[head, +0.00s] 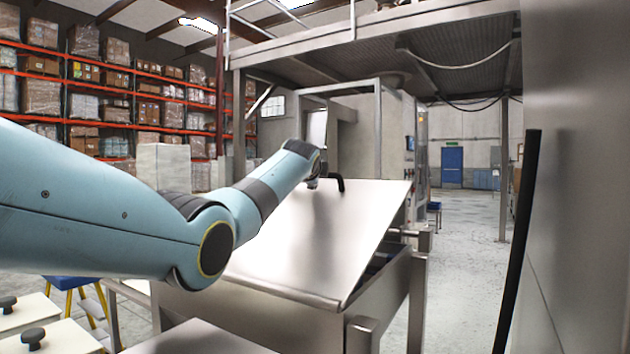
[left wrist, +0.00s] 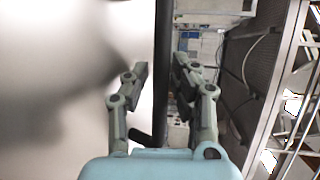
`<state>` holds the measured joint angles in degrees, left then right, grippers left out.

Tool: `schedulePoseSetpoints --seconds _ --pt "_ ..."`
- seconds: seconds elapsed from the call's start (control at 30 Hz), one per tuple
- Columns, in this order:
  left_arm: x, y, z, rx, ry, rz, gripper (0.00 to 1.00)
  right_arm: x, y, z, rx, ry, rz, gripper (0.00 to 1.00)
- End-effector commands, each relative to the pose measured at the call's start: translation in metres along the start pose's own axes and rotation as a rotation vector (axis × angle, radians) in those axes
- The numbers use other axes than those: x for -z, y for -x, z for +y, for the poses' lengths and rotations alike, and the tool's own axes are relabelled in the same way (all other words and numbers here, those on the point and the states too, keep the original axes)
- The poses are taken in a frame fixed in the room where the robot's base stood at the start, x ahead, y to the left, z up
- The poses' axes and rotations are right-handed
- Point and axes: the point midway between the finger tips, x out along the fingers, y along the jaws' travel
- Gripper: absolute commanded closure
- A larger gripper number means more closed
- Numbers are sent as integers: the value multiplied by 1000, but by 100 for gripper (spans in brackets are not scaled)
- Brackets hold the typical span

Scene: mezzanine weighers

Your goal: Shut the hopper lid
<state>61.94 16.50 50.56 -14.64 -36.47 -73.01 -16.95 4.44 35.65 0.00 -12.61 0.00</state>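The hopper lid (head: 330,235) is a bare metal plate, raised and sloping over the metal hopper (head: 385,290). A gap to the dark inside shows below its right side. A black bent handle (head: 337,181) is at its upper edge, partly hidden by my left arm. My left gripper (left wrist: 161,72) is at that upper edge; the arm hides most of it in the head view. In the left wrist view its fingers are apart, either side of a dark strip. My right gripper is not in view.
A tall metal panel with a black bar (head: 518,240) stands close on the right. Pale boxes with black knobs (head: 33,337) are at lower left. A metal post (head: 362,335) stands at the hopper's front. Open floor (head: 470,240) lies beyond on the right.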

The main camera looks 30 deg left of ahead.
Motion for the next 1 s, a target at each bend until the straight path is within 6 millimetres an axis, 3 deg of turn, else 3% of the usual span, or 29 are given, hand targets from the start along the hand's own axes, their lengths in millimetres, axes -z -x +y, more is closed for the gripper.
schedulePoseSetpoints --seconds 0.07,0.27,0.73,0.87,1.0 --pt "0 0 -1 1 0 0 75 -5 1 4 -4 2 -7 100" --pt "0 0 0 0 0 0 100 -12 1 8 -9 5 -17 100" --pt "0 -1 2 -1 1 0 100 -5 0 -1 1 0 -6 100" --pt "3 -8 19 -5 0 -1 100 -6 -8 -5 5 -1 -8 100" --pt "1 -26 50 -7 -1 -1 100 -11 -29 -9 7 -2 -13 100"
